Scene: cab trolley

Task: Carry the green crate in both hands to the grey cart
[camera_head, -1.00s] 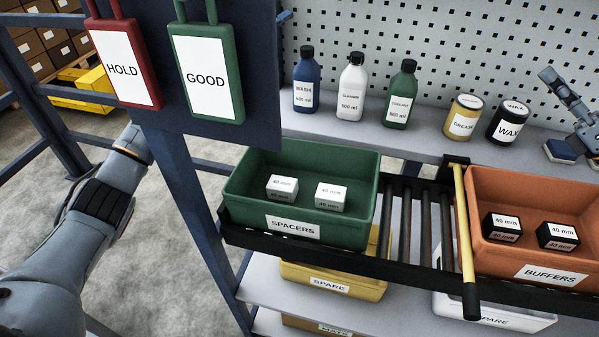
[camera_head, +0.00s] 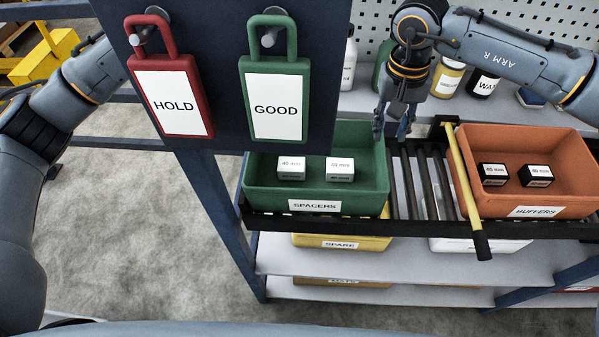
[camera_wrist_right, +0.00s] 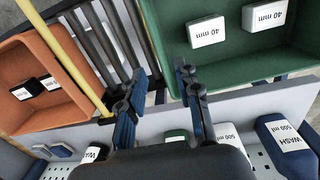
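The green crate (camera_head: 262,172), labelled SPACERS, sits on the black roller rack with two white 40 mm boxes inside. My right gripper (camera_head: 392,132) is open at the crate's right side, near its back corner. In the right wrist view, the gripper's fingertips (camera_wrist_right: 161,68) appear on either side of the green crate's rim (camera_wrist_right: 163,58); whether they touch it I cannot tell. My left arm reaches in from the left, but its gripper is hidden behind the dark sign board. I see no grey cart that I can make out.
An orange crate (camera_head: 548,150) labelled BUFFERS sits to the right, behind a yellow bar (camera_head: 462,180). Bare rollers (camera_head: 420,180) lie between the crates. Red HOLD (camera_head: 172,98) and green GOOD (camera_head: 275,100) tags hang at front left. Bottles stand on the back shelf.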

